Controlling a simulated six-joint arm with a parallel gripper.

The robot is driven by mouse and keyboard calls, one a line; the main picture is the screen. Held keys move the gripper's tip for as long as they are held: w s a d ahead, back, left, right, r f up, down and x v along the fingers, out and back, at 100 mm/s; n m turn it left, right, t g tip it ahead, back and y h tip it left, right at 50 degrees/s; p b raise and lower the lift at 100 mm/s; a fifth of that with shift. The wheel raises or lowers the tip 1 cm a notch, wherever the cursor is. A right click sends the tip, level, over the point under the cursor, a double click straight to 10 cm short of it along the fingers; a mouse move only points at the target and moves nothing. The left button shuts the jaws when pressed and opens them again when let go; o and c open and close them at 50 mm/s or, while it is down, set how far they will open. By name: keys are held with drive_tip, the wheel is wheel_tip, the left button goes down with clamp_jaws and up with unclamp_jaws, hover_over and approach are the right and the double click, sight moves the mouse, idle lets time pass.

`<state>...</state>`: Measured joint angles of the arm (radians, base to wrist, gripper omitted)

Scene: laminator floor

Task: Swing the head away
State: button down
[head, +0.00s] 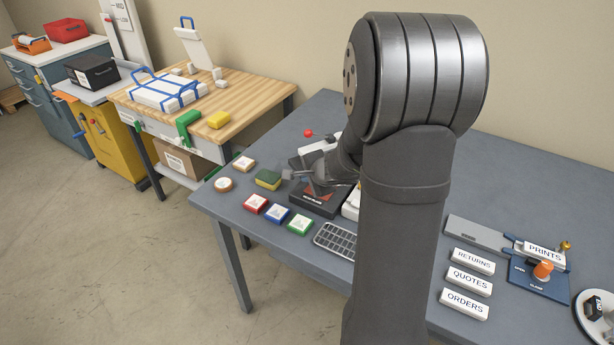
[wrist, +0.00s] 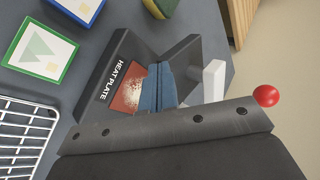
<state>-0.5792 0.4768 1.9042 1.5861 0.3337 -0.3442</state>
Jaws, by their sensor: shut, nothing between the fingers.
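The heat plate station (wrist: 95,88) fills the middle of the wrist view, a dark base with a worn red-brown panel (wrist: 127,92) and a raised dark part beside it. In the head view its base (head: 315,208) stands at the table's middle, partly hidden by my arm. A red ball knob (wrist: 265,96) shows behind my gripper's body. It also shows in the head view (head: 308,133), near a white part (wrist: 214,80). I cannot tell which part is the swinging head. My gripper (wrist: 160,75) is shut and empty above the panel; contact cannot be told.
A sponge (head: 268,179), red (head: 255,204), blue (head: 277,214) and green (head: 300,224) framed tiles and a wire rack (head: 337,238) lie nearby.

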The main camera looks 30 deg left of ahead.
drive_tip(key=shift+a, duration=0.1)
drive_tip(key=shift+w+a, duration=0.15)
drive_tip(key=shift+a, duration=0.55)
drive_tip(key=shift+w+a, duration=0.15)
drive_tip(key=shift+a, duration=0.5)
drive_tip(key=w+a+m+t+h, duration=0.4)
drive_tip(key=w+a+m, duration=0.2)
drive_tip(key=a, duration=0.3)
drive_tip(key=shift+w+a+m+h, duration=0.2)
drive_tip(key=shift+m+h, duration=0.2)
drive_tip(key=shift+m, duration=0.5)
drive_tip(key=s+f+v, duration=0.2)
drive_tip(key=v, duration=1.1)
drive_tip(key=shift+a, duration=0.2)
